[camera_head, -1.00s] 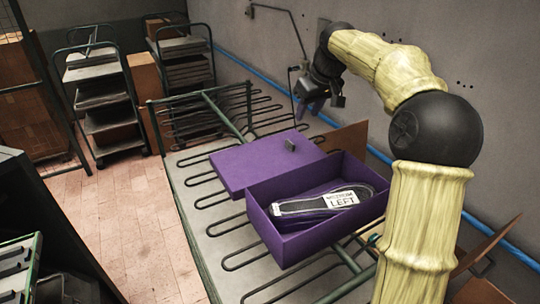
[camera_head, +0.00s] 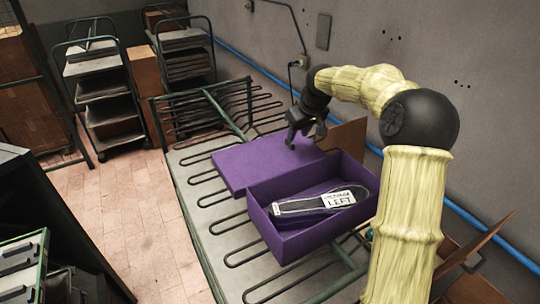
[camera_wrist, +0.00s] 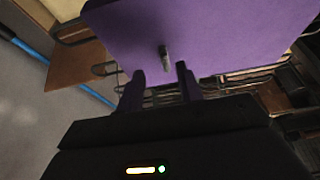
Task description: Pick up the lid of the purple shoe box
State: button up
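The purple lid (camera_head: 245,166) lies flat on the wire rack, beside and behind the open purple shoe box (camera_head: 290,243). In the wrist view the lid (camera_wrist: 215,35) fills the upper middle, with its small dark grip (camera_wrist: 165,58) standing up from it. My gripper (camera_head: 305,138) is above the far right part of the lid, pointing down. In the wrist view the fingers of my gripper (camera_wrist: 160,73) are apart and empty, with the grip seen between and beyond their tips. No contact shows. In the head view the gripper mostly hides the grip.
A dark shoe part labelled LEFT (camera_head: 320,203) lies in the box. The rack (camera_head: 215,235) has looped wire bars around the box. A brown cardboard piece (camera_head: 345,138) stands behind it near the wall.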

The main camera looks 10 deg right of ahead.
aim_at(291, 143)
jog(key=shift+w+a+f+p, duration=0.1)
jog(key=shift+a+p, duration=0.2)
jog(key=shift+p, duration=0.05)
jog(key=p+x, duration=0.2)
jog(key=x, duration=0.1)
jog(key=shift+w+a, duration=0.2)
jog(key=shift+w, duration=0.1)
jog(key=shift+w+f+p, duration=0.15)
jog(key=shift+f+p, duration=0.2)
jog(key=shift+f, duration=0.25)
jog(key=shift+a, duration=0.1)
grip_shut()
